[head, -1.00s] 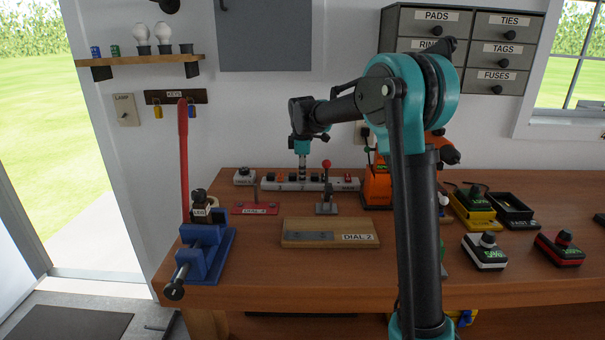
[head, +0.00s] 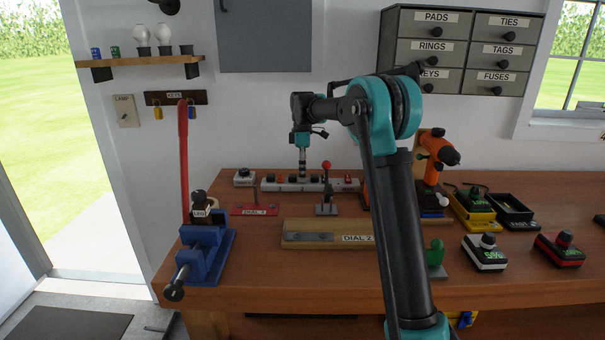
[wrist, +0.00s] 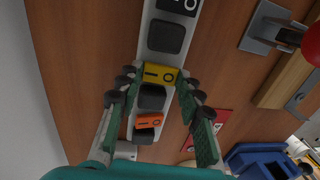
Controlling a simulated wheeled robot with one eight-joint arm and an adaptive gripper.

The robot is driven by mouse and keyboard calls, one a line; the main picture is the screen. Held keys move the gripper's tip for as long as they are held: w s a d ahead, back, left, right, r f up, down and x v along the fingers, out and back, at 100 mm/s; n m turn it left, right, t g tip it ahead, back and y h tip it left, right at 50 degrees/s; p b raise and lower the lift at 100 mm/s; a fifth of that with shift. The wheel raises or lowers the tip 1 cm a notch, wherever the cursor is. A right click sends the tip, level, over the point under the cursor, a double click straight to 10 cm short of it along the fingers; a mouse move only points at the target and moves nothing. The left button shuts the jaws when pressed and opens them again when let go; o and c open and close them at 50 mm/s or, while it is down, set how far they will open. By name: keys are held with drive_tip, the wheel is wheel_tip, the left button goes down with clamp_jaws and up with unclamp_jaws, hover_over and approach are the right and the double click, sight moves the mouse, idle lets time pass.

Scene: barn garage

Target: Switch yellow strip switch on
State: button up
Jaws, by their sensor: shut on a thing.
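The white power strip (head: 335,186) lies along the back of the workbench, near the wall. In the wrist view the strip (wrist: 152,20) runs down the picture, with the yellow switch (wrist: 160,74) on it, marked with a line and a circle. My gripper (wrist: 157,82) has one finger at each side of the yellow switch and is shut on it. The head view shows my gripper (head: 302,170) pointing down at the strip; the yellow switch is too small to make out there. I cannot tell which way the switch is tipped.
An orange switch (wrist: 149,121) and black sockets (wrist: 165,37) are on the same strip. A red-knobbed lever (head: 326,190) stands close in front of the strip. A blue vise (head: 206,250) is at the front left. The wall is close behind the strip.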

drive_tip(key=o, duration=1.2)
drive_tip(key=shift+c, duration=0.2)
drive_tip(key=shift+r, duration=0.15)
wheel_tip(320, 180, up, 12)
drive_tip(key=w, duration=0.1)
drive_tip(key=shift+w, duration=0.2)
drive_tip(key=shift+f, duration=0.2)
